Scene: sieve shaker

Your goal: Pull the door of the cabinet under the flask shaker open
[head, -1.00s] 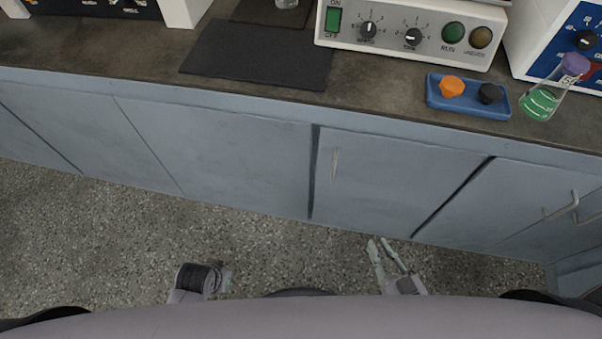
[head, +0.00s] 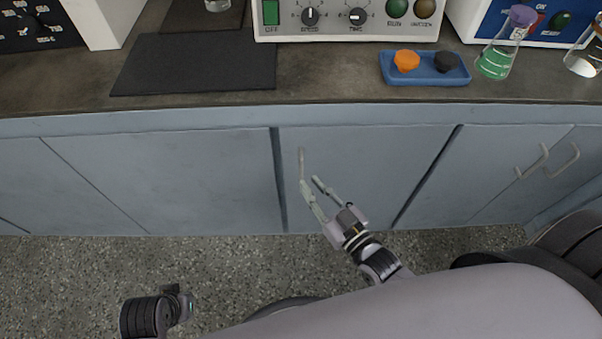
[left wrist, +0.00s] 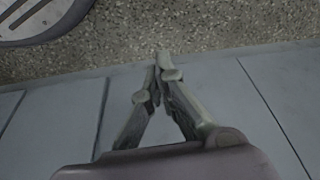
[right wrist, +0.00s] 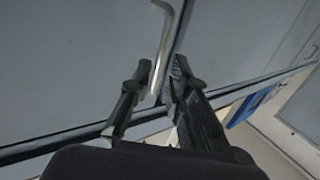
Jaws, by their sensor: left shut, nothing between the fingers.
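The grey-blue cabinet door (head: 365,160) under the flask shaker (head: 345,25) looks closed. Its slim upright metal handle (head: 301,162) is near the door's left edge. My right gripper (head: 310,182) is open at the handle's lower end. In the right wrist view the handle (right wrist: 166,40) runs down between the spread fingers (right wrist: 160,68); I cannot tell whether they touch it. My left gripper is shut and empty in the left wrist view (left wrist: 162,65), with cabinet fronts and floor behind it. In the head view only its wrist part shows, at the lower left; its fingers are hidden.
On the worktop (head: 330,95) are a dark mat (head: 195,65), a blue tray (head: 425,80) with orange and black stoppers, and a flask of green liquid (head: 495,62). Other doors with handles (head: 562,160) are at the right. Speckled floor (head: 235,265) lies before the cabinet.

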